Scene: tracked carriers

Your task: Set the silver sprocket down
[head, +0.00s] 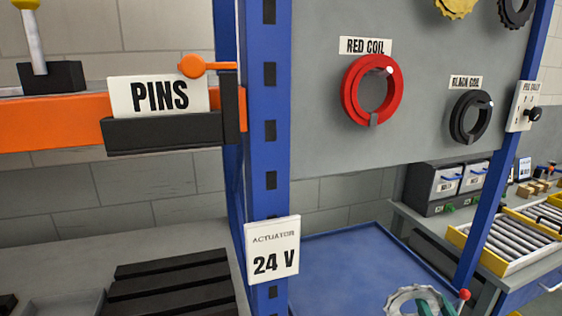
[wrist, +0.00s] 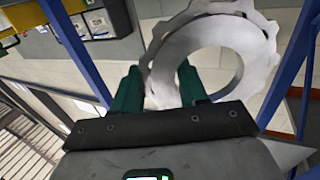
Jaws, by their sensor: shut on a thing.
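The silver sprocket (head: 400,298) is a toothed ring with a large open middle. It shows at the bottom right of the head view, in front of the blue tray surface (head: 335,262); I cannot tell the gap between them. In the wrist view the sprocket (wrist: 255,45) fills the upper middle, its ring tilted. My gripper (head: 432,304), with green fingers, is shut on the sprocket's rim. In the wrist view my gripper (wrist: 158,76) has one finger on each side of the ring's near left part. The sprocket's lower edge is cut off in the head view.
A blue post (head: 250,130) with a 24 V sign (head: 272,250) stands left of the tray. A grey panel holds a red coil (head: 352,93) and a black coil (head: 459,117). A PINS holder (head: 165,132) juts out at left. A roller bench (head: 505,240) is at right.

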